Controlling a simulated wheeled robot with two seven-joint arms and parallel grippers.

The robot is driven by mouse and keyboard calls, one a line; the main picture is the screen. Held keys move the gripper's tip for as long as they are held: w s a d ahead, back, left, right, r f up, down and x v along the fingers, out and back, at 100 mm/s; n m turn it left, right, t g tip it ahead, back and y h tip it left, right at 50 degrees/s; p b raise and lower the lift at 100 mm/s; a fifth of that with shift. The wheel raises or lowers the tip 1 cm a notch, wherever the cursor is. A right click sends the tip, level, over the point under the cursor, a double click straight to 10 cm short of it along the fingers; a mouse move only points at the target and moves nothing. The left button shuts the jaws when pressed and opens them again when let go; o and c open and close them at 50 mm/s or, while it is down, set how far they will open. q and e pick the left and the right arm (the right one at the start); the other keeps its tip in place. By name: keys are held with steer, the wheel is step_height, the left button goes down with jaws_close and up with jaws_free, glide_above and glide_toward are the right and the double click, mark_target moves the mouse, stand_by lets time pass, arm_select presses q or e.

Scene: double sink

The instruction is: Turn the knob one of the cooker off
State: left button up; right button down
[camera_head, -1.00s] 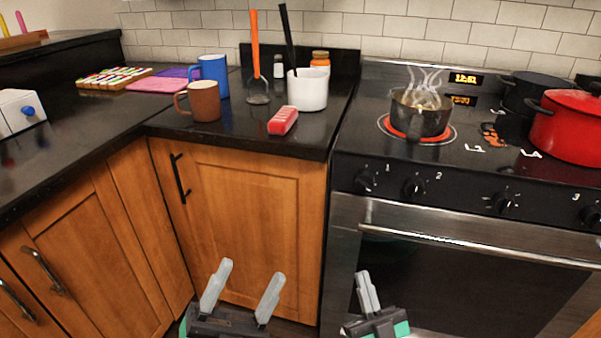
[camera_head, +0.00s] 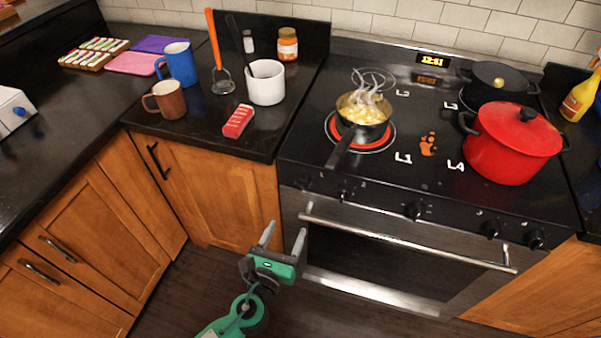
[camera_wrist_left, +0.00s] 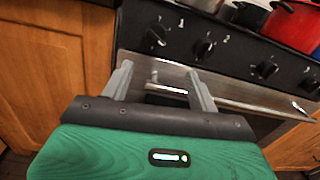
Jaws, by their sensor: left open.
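The cooker (camera_head: 450,195) has a black front panel with a row of black knobs. Knob one (camera_wrist_left: 156,38) is at the left end of the row, marked "1" in the left wrist view; in the head view it is dark and hard to make out. Knob two (camera_wrist_left: 204,48) is to its right. My left gripper (camera_head: 287,229) is open and empty, below and in front of the panel's left end. In the left wrist view its fingers (camera_wrist_left: 155,82) point toward the panel below knobs one and two, apart from them. My right gripper is out of view.
A steaming pan (camera_head: 363,109) stands on the glowing red front-left burner, its handle pointing forward. A red pot (camera_head: 508,150) and a black pot (camera_head: 498,82) are on the right. The steel oven handle (camera_head: 400,237) runs below the panel. Mugs (camera_head: 170,100) stand on the left counter.

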mark_target(302, 184)
arm_select(q)
steer(key=a+p+x, duration=0.1)
steer(key=p+x, duration=0.1)
steer(key=x, duration=1.1)
steer(key=shift+w+m+y, duration=0.3)
steer(key=shift+w+m, duration=0.1)
steer(key=shift+w, duration=0.05)
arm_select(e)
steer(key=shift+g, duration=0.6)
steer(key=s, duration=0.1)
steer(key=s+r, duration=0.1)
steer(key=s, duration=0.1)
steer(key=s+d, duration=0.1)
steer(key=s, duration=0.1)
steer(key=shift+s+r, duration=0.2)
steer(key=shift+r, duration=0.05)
arm_select(q)
steer(key=shift+r, duration=0.15)
steer(key=c, duration=1)
